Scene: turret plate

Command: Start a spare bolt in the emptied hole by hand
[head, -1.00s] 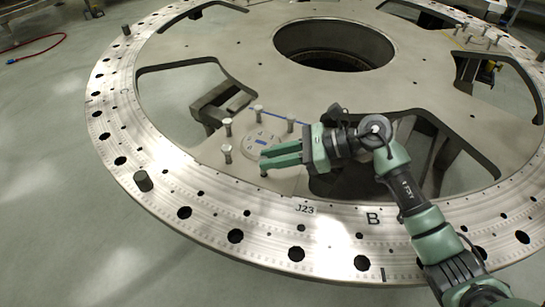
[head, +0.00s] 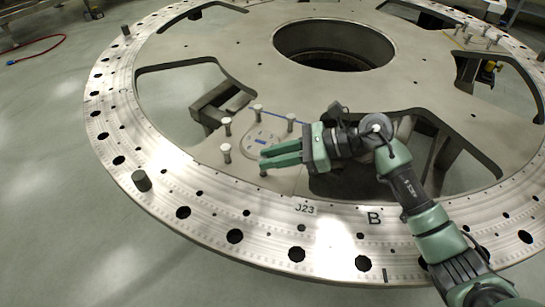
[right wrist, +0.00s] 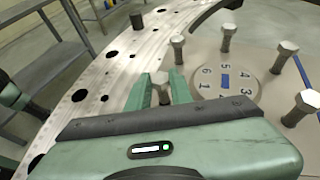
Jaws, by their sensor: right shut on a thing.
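My right gripper (head: 264,159) is shut on a bolt. In the right wrist view the bolt's pale head (right wrist: 160,88) shows between the two green fingers (right wrist: 160,86). In the head view a dark stub shows just below the fingertips. Whether the bolt sits in a hole is hidden. Beside it is a round disc (head: 261,139) numbered 1 to 6, with a blue mark; the disc also shows in the right wrist view (right wrist: 222,83). Several upright bolts stand around it, such as one at its left (head: 225,152) and one behind (head: 258,113). My left gripper is not in view.
The large ring plate (head: 330,232) has many dark holes along its rim. A dark peg (head: 142,181) stands on the rim at left. Wide cutouts and a round central opening (head: 334,46) break the plate. A red hose (head: 40,50) lies on the floor.

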